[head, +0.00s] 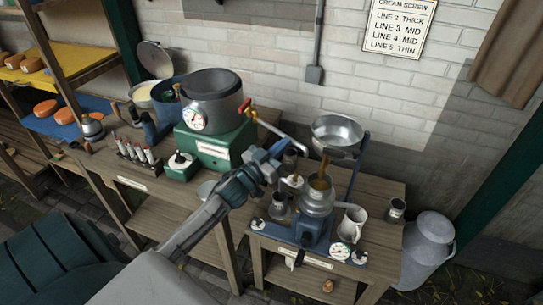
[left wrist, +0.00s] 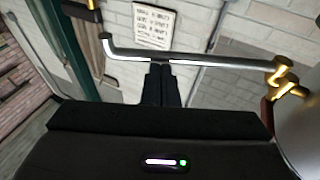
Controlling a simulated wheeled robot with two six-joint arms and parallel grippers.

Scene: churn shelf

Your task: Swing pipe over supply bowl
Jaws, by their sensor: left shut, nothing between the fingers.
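The thin silver pipe (head: 283,134) runs from a brass valve with a red handle (head: 245,106) on the large grey pot. Its bent free end appears at the left rim of the supply bowl (head: 338,130), a round metal bowl on top of the separator. I cannot tell whether the end is over the bowl. My left gripper (head: 284,147) is shut and empty beside the pipe. In the left wrist view the pipe (left wrist: 210,61) crosses just beyond the closed fingertips (left wrist: 161,68); contact is unclear. The brass valve (left wrist: 283,77) shows at right. My right gripper is out of view.
The pot (head: 211,100) stands on a green heater box (head: 215,145) on the wooden bench. A milk can (head: 428,245) stands on the floor at right. The brick wall is behind.

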